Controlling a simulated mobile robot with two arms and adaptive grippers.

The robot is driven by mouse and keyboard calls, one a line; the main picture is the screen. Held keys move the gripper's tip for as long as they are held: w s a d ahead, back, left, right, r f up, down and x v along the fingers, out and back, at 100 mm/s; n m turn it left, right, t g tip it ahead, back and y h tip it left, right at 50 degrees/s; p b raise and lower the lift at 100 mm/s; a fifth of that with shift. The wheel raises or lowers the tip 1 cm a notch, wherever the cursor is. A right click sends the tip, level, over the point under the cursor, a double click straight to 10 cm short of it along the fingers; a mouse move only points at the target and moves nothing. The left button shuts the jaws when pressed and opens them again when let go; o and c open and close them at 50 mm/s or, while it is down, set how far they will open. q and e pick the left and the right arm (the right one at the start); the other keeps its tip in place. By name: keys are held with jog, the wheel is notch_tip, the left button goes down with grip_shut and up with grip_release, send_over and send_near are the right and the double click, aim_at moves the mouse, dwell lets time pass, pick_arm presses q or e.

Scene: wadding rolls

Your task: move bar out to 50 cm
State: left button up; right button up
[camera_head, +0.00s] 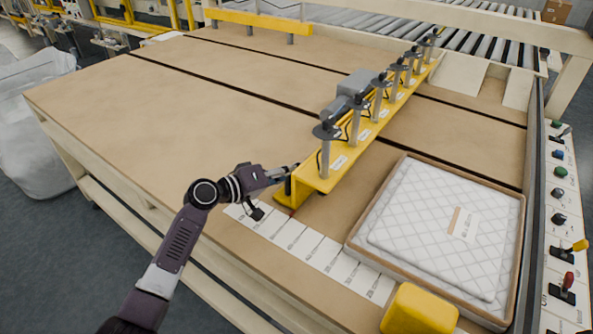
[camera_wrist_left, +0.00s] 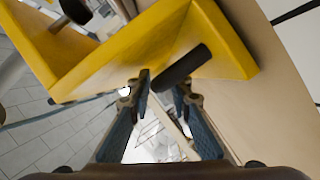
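The yellow bar (camera_head: 375,125) lies across the wooden table, with several grey posts along it. A black handle (camera_wrist_left: 185,68) stands at its near end, and the yellow bar (camera_wrist_left: 150,45) fills the upper left wrist view. My left gripper (camera_head: 288,172) is at this near end. In the left wrist view its fingers (camera_wrist_left: 163,88) are apart, with the handle's end between or just beyond the tips; firm contact is not clear. A row of white scale labels (camera_head: 310,250) runs along the table's front edge, with markings too small to read. My right gripper is not in view.
A white quilted pad (camera_head: 435,225) lies in a shallow wooden tray (camera_head: 372,247) right of the bar. A yellow block (camera_head: 420,312) is at the front. A control panel (camera_head: 566,215) lines the right side. The table (camera_head: 180,110) left of the bar is clear.

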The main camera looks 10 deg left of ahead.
pick_arm(q)
jog(key=shift+a, duration=0.1)
jog(key=v, duration=1.2)
